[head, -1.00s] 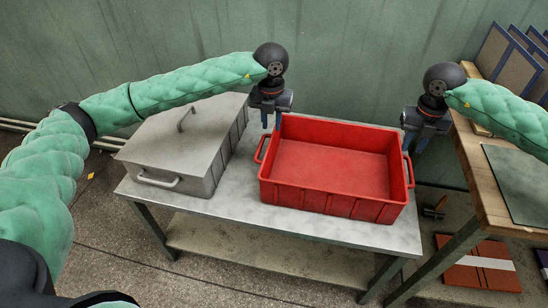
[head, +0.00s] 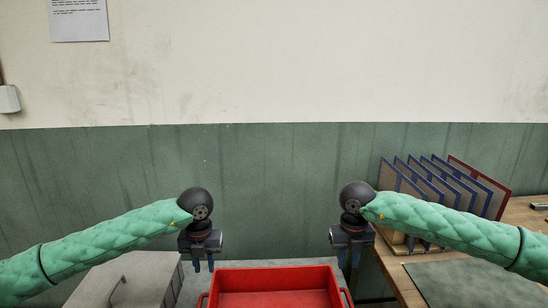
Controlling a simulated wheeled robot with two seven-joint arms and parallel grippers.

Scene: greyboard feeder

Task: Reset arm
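My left gripper (head: 204,264) hangs fingers-down above the metal table, between the grey lidded box and the red crate. Its two fingertips show with a small gap and nothing between them. My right gripper (head: 349,260) hangs fingers-down just right of the red crate (head: 275,274), near its right handle. Its fingers are partly hidden against the dark background, and no held object shows. The crate looks empty in the part that shows; its front is cut off by the lower edge.
A grey lidded box (head: 125,283) stands left of the crate on the metal table (head: 245,263). At right a wooden bench (head: 522,213) bears a green mat (head: 478,283) and a rack of several upright boards (head: 440,185).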

